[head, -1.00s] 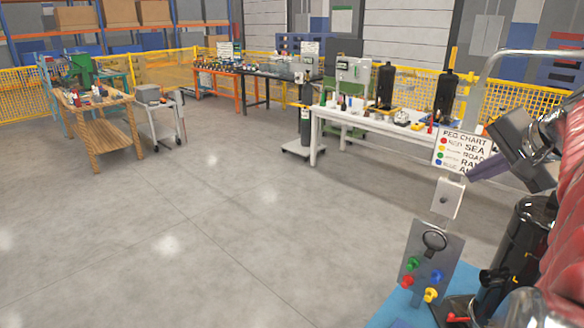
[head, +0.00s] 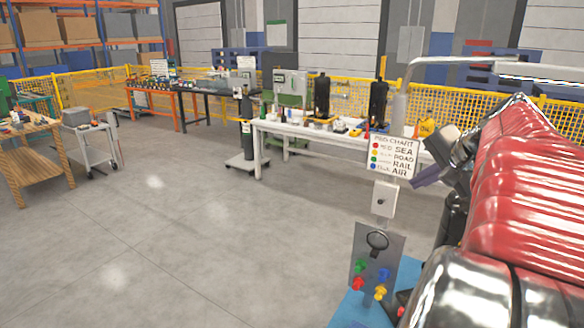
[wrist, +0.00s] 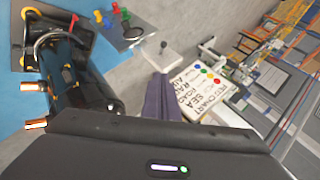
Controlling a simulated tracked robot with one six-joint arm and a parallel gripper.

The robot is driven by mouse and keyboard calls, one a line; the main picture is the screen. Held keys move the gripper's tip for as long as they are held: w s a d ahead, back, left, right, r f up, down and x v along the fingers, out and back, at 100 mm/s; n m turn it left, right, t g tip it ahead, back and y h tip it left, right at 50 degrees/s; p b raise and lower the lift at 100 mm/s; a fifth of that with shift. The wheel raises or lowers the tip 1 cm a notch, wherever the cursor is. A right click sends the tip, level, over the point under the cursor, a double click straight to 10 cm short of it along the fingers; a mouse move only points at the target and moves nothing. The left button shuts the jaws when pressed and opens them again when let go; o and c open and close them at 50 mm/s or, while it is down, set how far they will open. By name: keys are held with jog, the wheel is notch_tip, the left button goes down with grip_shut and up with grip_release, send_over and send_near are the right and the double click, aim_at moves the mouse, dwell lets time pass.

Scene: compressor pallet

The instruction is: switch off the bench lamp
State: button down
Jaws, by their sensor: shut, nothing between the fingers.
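The bench lamp (head: 450,61) has a bent metal pipe rising from a post, with a long bright head (head: 545,72) at the upper right. A white switch box (head: 382,198) with a small dark toggle is on the post, below the peg chart. In the wrist view the white plate (wrist: 152,60) shows with its dark lever (wrist: 163,46) sticking out. My gripper (head: 422,180) is shut and empty, just right of the peg chart in the head view. In the wrist view its purple-grey fingers (wrist: 161,90) point toward the plate, apparently apart from it.
The peg chart (head: 391,157) stands directly above the switch box. Below is a grey panel (head: 374,255) with a round black ring and coloured pegs, on a blue top (head: 345,312). A black compressor with copper stubs (wrist: 36,88) is close by my gripper. Open floor lies left.

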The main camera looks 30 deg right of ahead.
aim_at(383, 201)
jog(key=x, duration=0.2)
jog(key=a+x, duration=0.1)
jog(key=x, duration=0.2)
jog(key=a+x, duration=0.1)
jog(key=x, duration=0.2)
jog(key=shift+w+d+f, duration=0.1)
jog(key=shift+w+f, duration=0.1)
jog(key=shift+f, duration=0.1)
jog(key=shift+w+a+f, duration=0.3)
jog(key=shift+w+f, duration=0.05)
jog(key=shift+f, duration=0.1)
